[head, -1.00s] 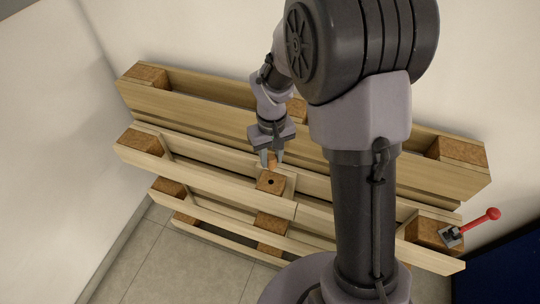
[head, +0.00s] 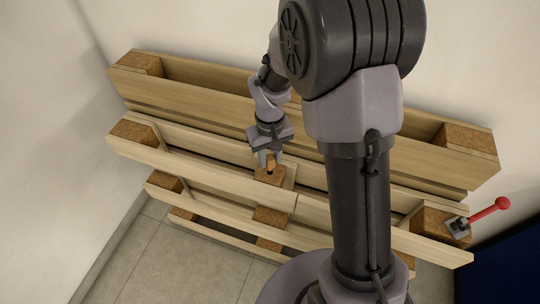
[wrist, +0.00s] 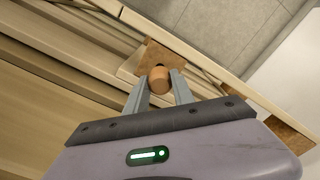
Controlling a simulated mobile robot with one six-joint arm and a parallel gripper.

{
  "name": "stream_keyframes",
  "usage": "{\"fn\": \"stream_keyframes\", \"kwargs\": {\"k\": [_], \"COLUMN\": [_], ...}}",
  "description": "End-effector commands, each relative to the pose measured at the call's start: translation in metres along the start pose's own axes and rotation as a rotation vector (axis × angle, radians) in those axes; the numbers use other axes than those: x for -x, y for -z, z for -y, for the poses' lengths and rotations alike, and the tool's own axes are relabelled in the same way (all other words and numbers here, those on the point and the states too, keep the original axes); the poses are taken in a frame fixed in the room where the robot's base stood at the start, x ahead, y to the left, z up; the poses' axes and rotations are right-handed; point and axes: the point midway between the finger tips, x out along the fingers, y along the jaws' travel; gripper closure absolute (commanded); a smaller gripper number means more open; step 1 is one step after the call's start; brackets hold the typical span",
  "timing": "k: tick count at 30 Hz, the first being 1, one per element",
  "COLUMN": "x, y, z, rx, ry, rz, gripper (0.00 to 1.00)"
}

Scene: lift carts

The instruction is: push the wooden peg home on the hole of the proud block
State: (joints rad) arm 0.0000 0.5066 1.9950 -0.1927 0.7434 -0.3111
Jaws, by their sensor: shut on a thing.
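The wooden peg (head: 271,165) is a short orange-brown cylinder. My gripper (head: 268,160) is shut on it, with a grey finger on each side, pointing down. The proud block (head: 269,178) is a brown square block standing up from a pallet plank. The peg is over the block's top, where its lower end hides the hole. I cannot tell whether the peg's end is in the hole or just above it. In the wrist view the peg (wrist: 159,80) shows between both fingertips, with the block (wrist: 161,55) just beyond.
The pallet's planks (head: 200,157) run on both sides of the block, with gaps between them. A red-knobbed lever (head: 488,211) is clamped at the pallet's right end. White walls stand behind and at the left. Tiled floor (head: 140,250) lies in front.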

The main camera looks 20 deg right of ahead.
Motion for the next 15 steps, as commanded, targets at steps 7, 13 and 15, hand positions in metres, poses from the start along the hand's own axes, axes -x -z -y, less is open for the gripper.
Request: {"fn": "stream_keyframes", "kwargs": {"k": [7, 13, 15], "x": [-0.002, -0.008, -0.01], "y": [0.0, 0.0, 0.0], "z": [0.0, 0.0, 0.0], "rx": [0.0, 0.0, 0.0], "ry": [0.0, 0.0, 0.0], "rz": [0.0, 0.0, 0.0], "gripper": [1.0, 1.0, 1.0]}}
